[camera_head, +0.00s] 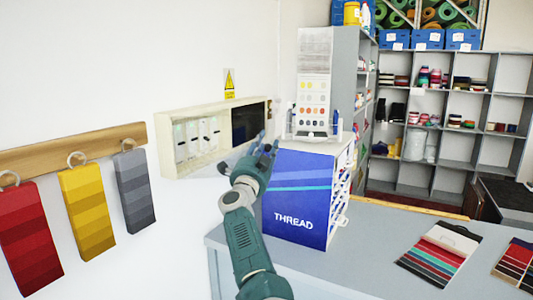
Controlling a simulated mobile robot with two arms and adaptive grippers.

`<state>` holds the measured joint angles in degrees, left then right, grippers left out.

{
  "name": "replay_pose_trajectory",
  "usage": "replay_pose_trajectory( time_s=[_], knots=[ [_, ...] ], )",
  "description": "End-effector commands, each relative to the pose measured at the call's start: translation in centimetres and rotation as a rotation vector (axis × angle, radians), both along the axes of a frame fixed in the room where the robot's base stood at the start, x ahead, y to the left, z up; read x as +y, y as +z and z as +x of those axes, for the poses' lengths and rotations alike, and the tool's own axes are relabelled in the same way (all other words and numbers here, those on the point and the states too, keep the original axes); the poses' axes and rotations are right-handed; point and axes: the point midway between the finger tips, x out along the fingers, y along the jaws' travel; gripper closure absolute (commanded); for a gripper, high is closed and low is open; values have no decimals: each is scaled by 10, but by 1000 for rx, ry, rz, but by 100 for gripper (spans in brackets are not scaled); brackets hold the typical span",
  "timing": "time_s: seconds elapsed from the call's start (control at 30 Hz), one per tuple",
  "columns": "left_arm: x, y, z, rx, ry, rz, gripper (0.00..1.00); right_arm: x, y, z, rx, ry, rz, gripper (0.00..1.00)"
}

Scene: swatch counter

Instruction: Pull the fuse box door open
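The fuse box (208,142) is a shallow cream box on the white wall, left of centre. Several pale switches show in its left part, and a dark panel fills its right part. I cannot tell how its door stands. My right gripper (268,141) is in front of the right end of the box, near its lower right corner. Its dark fingers look apart with nothing between them. Whether it touches the box cannot be told. My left gripper is not in view.
A blue THREAD cabinet (297,198) stands on the grey counter (365,245) just right of my arm, with a colour chart (313,85) above. Red, yellow (87,212) and grey swatches hang from a wooden rail (70,152) at left. Swatch cards (440,256) lie at right.

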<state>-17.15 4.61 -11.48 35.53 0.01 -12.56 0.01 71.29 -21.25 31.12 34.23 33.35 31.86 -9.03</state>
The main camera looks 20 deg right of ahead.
Motion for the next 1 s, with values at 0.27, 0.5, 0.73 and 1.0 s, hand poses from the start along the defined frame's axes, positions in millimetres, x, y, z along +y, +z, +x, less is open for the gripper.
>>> replay_pose_trajectory(
  time_s=[0.27, 0.5, 0.73, 1.0],
  knots=[
    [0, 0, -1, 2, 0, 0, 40, -4, 61, -2, -15, -10, -1, 71],
    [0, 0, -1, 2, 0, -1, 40, -4, 75, -2, -11, -9, -4, 71],
    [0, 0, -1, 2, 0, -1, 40, -4, 75, -2, -11, -9, -4, 73],
    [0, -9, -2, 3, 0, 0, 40, -58, 81, -16, -5, -146, -123, 100]
  ],
)
